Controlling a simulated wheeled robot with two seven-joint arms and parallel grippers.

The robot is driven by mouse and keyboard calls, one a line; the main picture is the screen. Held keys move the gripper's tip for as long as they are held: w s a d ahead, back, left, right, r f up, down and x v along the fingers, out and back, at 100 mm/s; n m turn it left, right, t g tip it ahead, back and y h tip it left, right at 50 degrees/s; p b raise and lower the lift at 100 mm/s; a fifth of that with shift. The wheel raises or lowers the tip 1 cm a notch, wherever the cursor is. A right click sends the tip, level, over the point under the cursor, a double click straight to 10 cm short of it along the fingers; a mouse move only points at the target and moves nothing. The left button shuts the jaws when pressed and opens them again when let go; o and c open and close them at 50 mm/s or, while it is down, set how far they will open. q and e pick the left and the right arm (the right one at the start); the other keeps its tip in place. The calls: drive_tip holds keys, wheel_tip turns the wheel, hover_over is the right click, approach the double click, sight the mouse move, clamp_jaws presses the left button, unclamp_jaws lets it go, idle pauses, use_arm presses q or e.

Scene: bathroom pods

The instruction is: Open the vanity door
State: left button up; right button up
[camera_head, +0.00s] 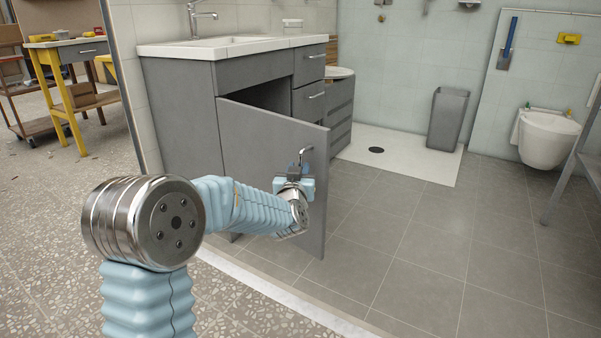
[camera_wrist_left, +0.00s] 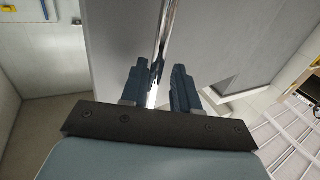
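The grey vanity (camera_head: 180,118) stands at the upper left with a white basin top. Its door (camera_head: 262,143) is swung well out from the cabinet, and the dark inside shows behind its top edge. My left gripper (camera_head: 297,172) is at the door's handle (camera_head: 307,151), near the free edge. In the left wrist view the chrome handle (camera_wrist_left: 164,35) runs between the two dark fingers of my gripper (camera_wrist_left: 161,85). It is close to the left finger, and a gap shows beside the right finger, so the fingers look open around it. My right gripper is out of view.
Drawers (camera_head: 309,100) sit right of the door opening. Tiled floor (camera_head: 430,250) is clear to the door's right. A grey bin (camera_head: 447,118), a toilet (camera_head: 546,138) and a low white shower tray (camera_head: 400,160) are farther back. A workbench (camera_head: 75,50) stands at the left.

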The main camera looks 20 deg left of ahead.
use_arm(q)
drive_tip(key=shift+d, duration=0.15)
drive_tip(key=p+v, duration=0.1)
drive_tip(key=v, duration=1.2)
drive_tip(key=shift+s, duration=0.35)
